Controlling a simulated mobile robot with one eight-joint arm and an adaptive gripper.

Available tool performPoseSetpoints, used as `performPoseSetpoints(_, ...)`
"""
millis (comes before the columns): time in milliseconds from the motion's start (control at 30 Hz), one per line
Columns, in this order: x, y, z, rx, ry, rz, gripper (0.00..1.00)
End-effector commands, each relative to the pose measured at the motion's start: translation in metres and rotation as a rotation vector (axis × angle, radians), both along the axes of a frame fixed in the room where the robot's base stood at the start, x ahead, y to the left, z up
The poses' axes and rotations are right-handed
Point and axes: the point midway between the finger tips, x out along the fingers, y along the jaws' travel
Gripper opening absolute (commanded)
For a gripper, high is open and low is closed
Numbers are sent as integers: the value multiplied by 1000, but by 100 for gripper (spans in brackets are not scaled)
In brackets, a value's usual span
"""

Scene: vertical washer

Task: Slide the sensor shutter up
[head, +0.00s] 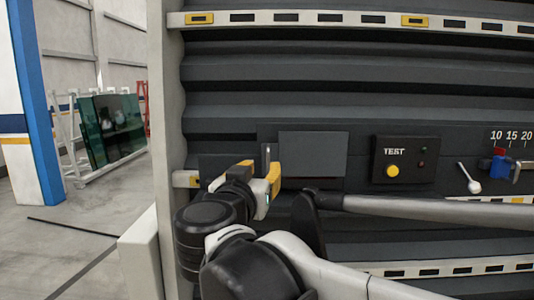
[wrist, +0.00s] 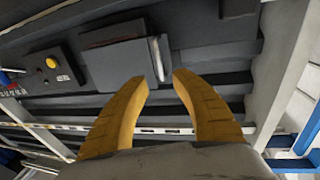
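The sensor shutter appears to be the flat dark grey plate (head: 313,155) on the black ribbed wall; it also shows in the wrist view (wrist: 116,66). A thin pale upright tab (head: 266,154) stands at the plate's left edge. In the wrist view the tab (wrist: 160,60) shows beyond the fingertips, roughly in line with the gap between them. My gripper (head: 259,168) has two yellow fingers, spread apart with nothing between them in the wrist view (wrist: 160,80). I cannot tell how far the fingertips are from the tab. My gripper hides the area below the tab in the head view.
A black TEST box (head: 404,160) with a yellow button (head: 393,171) is right of the plate. A white-tipped lever (head: 470,180) and a blue-and-red valve (head: 498,165) are farther right. A pale vertical post (head: 168,120) stands left. Slotted rails cross the wall above and below.

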Motion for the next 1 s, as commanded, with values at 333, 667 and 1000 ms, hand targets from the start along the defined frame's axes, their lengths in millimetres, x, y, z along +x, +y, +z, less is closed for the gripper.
performPoseSetpoints(333,59,-14,1,-1,1,-2,30)
performPoseSetpoints(667,68,-16,0,-1,1,0,30)
performPoseSetpoints(1000,68,-17,0,-1,1,0,0)
